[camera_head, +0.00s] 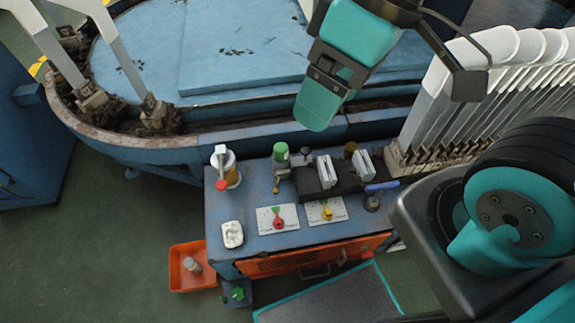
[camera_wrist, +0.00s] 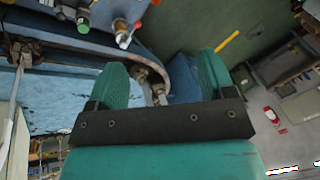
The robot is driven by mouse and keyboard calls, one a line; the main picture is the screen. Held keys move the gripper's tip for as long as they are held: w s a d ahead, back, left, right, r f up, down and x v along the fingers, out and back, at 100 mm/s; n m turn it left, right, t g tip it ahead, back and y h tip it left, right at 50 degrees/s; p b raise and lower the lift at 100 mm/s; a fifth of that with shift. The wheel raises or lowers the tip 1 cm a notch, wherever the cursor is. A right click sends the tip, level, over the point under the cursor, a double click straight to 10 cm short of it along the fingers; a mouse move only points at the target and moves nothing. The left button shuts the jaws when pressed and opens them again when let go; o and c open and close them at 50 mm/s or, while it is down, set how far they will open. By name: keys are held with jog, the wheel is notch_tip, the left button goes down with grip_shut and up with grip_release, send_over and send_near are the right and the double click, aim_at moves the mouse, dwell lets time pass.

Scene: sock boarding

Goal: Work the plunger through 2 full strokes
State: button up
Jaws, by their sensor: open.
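A green-topped upright fitting (camera_head: 281,153) with a brass part below it stands at the back of the blue bench (camera_head: 212,240). Left of it is a canister (camera_head: 231,172) with a red ball knob (camera_head: 220,186) at its front. I cannot tell which of these is the plunger. My gripper (camera_head: 316,122) hangs above and behind the bench, apart from everything on it. In the wrist view its two teal fingers stand wide apart with nothing between them (camera_wrist: 160,80). A red-tipped fitting (camera_wrist: 122,39) shows at the top of the wrist view.
Red (camera_head: 278,223) and yellow (camera_head: 327,213) dials and a blue-handled lever (camera_head: 381,186) sit on the bench. White boards (camera_head: 447,95) stand at right. An orange bin (camera_head: 178,266) is on the floor.

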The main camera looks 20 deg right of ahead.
grip_shut()
dwell(1.7)
